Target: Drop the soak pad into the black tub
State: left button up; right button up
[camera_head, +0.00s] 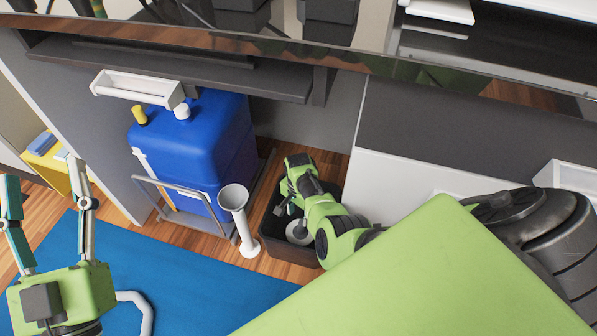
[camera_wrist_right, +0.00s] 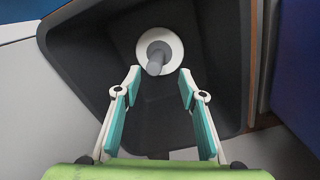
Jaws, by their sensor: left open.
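The soak pad appears to be a white round disc with a grey knob; it lies on the floor of the black tub, near one wall, in the right wrist view (camera_wrist_right: 169,43). It also shows inside the tub in the head view (camera_head: 299,232). The black tub (camera_head: 272,238) stands on the wood floor, and its dark inside fills much of the right wrist view (camera_wrist_right: 95,62). My left gripper (camera_head: 40,172) is open and empty at far left.
A blue tank (camera_head: 195,140) stands in a grey metal frame left of the tub. A white funnel-topped pipe (camera_head: 238,215) stands between them. A blue mat (camera_head: 190,290) covers the floor in front. A yellow stool (camera_head: 48,163) is at far left. A dark shelf overhangs the tank.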

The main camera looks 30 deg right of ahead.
notch_tip(320, 180, up, 12)
jog(key=shift+f, duration=0.15)
dwell(0.3)
dwell(0.4)
